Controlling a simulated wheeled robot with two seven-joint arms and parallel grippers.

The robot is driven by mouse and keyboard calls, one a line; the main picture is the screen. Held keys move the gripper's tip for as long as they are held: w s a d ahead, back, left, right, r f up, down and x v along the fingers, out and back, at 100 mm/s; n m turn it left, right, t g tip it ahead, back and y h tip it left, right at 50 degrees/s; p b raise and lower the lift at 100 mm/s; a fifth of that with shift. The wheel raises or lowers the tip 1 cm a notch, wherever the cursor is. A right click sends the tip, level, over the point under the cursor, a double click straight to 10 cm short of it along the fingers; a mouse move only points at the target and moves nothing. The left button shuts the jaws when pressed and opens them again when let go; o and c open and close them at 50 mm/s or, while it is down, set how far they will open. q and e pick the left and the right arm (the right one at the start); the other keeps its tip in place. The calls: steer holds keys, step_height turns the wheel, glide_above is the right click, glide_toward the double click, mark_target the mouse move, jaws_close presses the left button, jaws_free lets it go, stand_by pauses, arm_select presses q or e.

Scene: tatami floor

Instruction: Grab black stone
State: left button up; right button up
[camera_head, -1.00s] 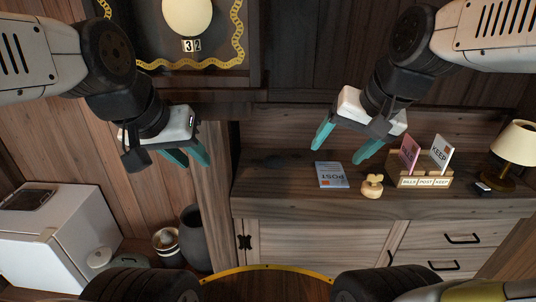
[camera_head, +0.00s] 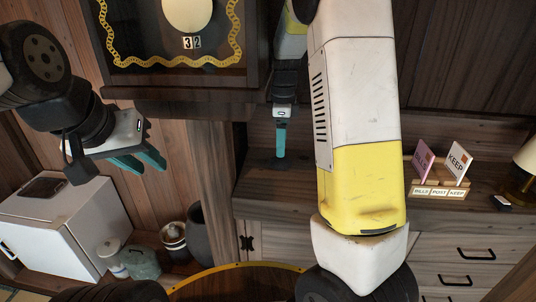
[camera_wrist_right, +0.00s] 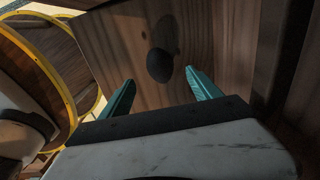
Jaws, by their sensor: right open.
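A dark, rounded black stone (camera_wrist_right: 160,66) sits against a wooden surface in the right wrist view, with a shadow beside it. My right gripper (camera_wrist_right: 160,77) is open, and its two teal fingers point toward the stone from either side, with the stone centred just beyond the gap. In the head view my right gripper (camera_head: 281,141) is over the dark cabinet top, seen almost edge-on, and I cannot make out the stone there. My left gripper (camera_head: 152,170) is open and empty at the left, above the white box.
A wooden card holder (camera_head: 438,191) with cards stands on the cabinet top (camera_head: 278,203) at the right. A lamp (camera_head: 525,165) stands at the far right. A clock (camera_head: 188,20) hangs above. A white box (camera_head: 60,235) and jars stand low left. My right arm hides the cabinet's middle.

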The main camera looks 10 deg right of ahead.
mark_target(281, 163)
step_height(281, 163, down, 7)
steer(key=shift+w+r, duration=0.1)
stand_by(0.3)
jaws_close()
steer(key=shift+r, duration=0.1)
